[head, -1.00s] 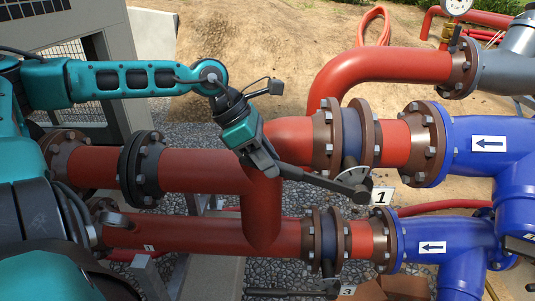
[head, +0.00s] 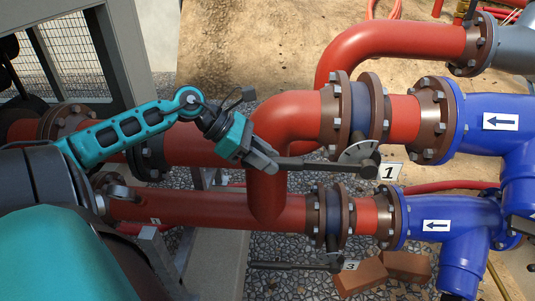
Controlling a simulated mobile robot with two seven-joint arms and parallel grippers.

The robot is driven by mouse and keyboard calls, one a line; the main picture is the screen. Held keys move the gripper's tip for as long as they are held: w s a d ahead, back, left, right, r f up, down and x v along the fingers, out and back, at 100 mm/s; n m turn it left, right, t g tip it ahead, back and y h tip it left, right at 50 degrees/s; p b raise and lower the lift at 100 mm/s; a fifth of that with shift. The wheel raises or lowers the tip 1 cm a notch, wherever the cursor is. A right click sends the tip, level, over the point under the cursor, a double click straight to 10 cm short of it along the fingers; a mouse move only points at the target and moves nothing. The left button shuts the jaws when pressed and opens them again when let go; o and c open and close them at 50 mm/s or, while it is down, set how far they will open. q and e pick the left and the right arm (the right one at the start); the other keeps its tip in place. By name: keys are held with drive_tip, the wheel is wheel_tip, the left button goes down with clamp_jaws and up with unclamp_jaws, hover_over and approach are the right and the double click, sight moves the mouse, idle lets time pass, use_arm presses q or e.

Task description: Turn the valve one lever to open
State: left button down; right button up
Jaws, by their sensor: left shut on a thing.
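The valve one lever (head: 315,164) is a dark bar at the "1" label (head: 390,172). It runs left from its hub beside a round pale dial (head: 357,152) under the upper pipe's blue-grey valve body (head: 360,108). The lever lies almost level, nearly parallel to the red pipes. My left gripper (head: 266,160), teal and grey, is shut on the lever's left end, in front of the bent red pipe (head: 285,128). The fingertips partly hide that end. My right gripper is not in view.
Below is a second red pipe (head: 210,208) with a dark lever (head: 290,265) labelled "3" (head: 350,265). Blue pipes (head: 475,130) with arrow signs stand at the right. Bricks (head: 405,265) lie on gravel. Bare sandy ground (head: 250,50) is behind.

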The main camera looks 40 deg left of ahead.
use_arm(q)
drive_tip(key=shift+f+h, duration=0.3)
drive_tip(key=shift+f, duration=0.2)
drive_tip(key=shift+s+f+b, duration=0.15)
drive_tip(key=shift+b, duration=0.15)
drive_tip(key=c, duration=0.9)
unclamp_jaws()
drive_tip(key=p+v, duration=0.1)
drive_tip(key=v, duration=1.2)
drive_tip(key=shift+s, duration=0.1)
drive_tip(key=shift+d, duration=0.1)
